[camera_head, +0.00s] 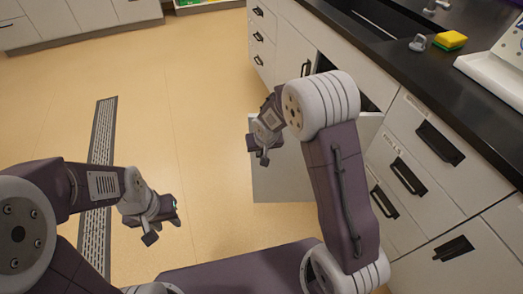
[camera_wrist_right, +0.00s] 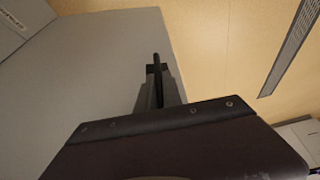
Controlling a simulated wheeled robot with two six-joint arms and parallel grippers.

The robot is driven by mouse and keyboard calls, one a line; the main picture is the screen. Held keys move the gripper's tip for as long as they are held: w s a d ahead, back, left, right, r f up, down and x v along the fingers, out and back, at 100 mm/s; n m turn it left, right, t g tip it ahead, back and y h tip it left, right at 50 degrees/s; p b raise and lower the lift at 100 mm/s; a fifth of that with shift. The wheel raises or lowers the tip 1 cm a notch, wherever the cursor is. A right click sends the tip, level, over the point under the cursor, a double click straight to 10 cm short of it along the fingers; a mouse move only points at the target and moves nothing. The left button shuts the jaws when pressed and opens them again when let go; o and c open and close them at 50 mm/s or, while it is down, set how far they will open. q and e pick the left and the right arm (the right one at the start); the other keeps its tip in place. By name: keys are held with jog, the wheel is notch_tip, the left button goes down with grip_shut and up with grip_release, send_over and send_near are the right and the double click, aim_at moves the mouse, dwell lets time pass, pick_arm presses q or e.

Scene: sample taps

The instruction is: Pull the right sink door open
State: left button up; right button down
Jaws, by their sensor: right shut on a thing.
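The right sink door (camera_head: 285,182) is a pale grey panel swung out from the cabinet under the sink, with a dark gap behind my right arm. It also fills the left of the right wrist view (camera_wrist_right: 95,75). My right gripper (camera_head: 258,151) is at the door's outer edge. In the right wrist view its fingers (camera_wrist_right: 158,88) are shut on a dark bar that looks like the door handle (camera_wrist_right: 156,64); the exact grip is partly hidden. My left gripper (camera_head: 162,230) is open and empty above the floor, left of the door.
The left sink door (camera_head: 297,52) is closed. Labelled drawers (camera_head: 410,140) stand right of the sink cabinet. The dark counter (camera_head: 440,85) holds a tap fitting (camera_head: 418,43) and a yellow-green sponge (camera_head: 450,40). The floor (camera_head: 205,130) left of the door is clear, with a drain grate (camera_head: 103,130).

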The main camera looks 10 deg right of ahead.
jog(key=c, duration=1.8)
grip_release()
jog(key=shift+r, duration=0.1)
jog(key=p+v, duration=0.3)
jog(key=v, duration=0.6)
jog(key=shift+p, duration=0.35)
